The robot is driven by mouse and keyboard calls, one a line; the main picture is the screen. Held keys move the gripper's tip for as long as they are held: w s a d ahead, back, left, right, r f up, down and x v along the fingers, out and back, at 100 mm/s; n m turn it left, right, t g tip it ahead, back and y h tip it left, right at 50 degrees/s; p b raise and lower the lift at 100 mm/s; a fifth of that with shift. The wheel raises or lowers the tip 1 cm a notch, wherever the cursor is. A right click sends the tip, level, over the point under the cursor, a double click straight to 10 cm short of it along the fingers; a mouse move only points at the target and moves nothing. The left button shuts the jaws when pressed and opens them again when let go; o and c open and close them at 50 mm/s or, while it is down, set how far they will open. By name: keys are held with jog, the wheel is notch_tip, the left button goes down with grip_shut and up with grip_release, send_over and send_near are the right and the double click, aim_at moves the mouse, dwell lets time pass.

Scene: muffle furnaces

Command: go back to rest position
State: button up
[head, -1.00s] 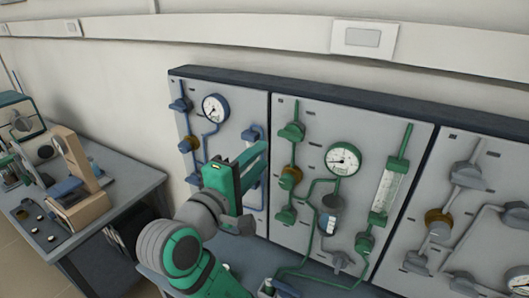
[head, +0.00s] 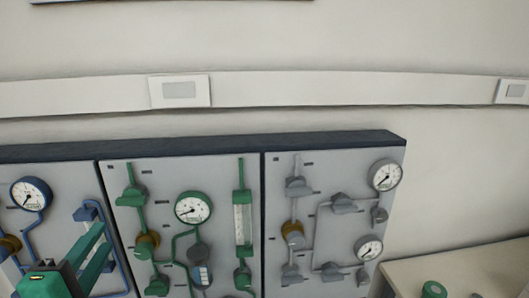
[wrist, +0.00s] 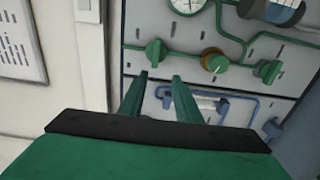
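My gripper (head: 84,258) is at the lower left of the head view, in front of the blue and green panels. In the wrist view its two green fingers (wrist: 160,98) stand apart with nothing between them, so it is open and empty. Beyond the fingers, the wrist view shows the green panel's valve knobs (wrist: 157,53) and blue piping (wrist: 215,100). I cannot see the fingers touching anything. The rest of my arm is mostly below the head view.
The wall panels carry a blue-rimmed gauge (head: 31,194), a green gauge (head: 193,208), a flow tube (head: 243,222) and grey valves (head: 298,187). A pale bench (head: 470,270) with a green object (head: 434,289) stands at lower right.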

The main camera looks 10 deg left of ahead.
jog(key=w+d+f+m+g, duration=0.1)
jog(key=w+d+f+m, duration=0.15)
jog(key=f, duration=0.65)
jog(key=w+d+f+m+g, duration=0.1)
jog(key=w+d+f, duration=0.15)
jog(key=f, duration=0.65)
jog(key=s+d+f+m, duration=0.2)
jog(key=d+f, duration=0.3)
jog(key=f, duration=0.2)
jog(key=s+d+f+m, duration=0.3)
jog(key=d+f, duration=0.2)
jog(key=f, duration=0.2)
jog(key=s+d+f+m+h, duration=0.1)
jog(key=s+d+f+m, duration=0.5)
jog(key=s+d+f, duration=0.3)
jog(key=s+d+r+m+h, duration=0.1)
jog(key=s+d+m+h, duration=0.2)
jog(key=s+d, duration=0.9)
jog(key=s+m, duration=0.3)
jog(key=s, duration=0.1)
jog(key=shift+s, duration=0.15)
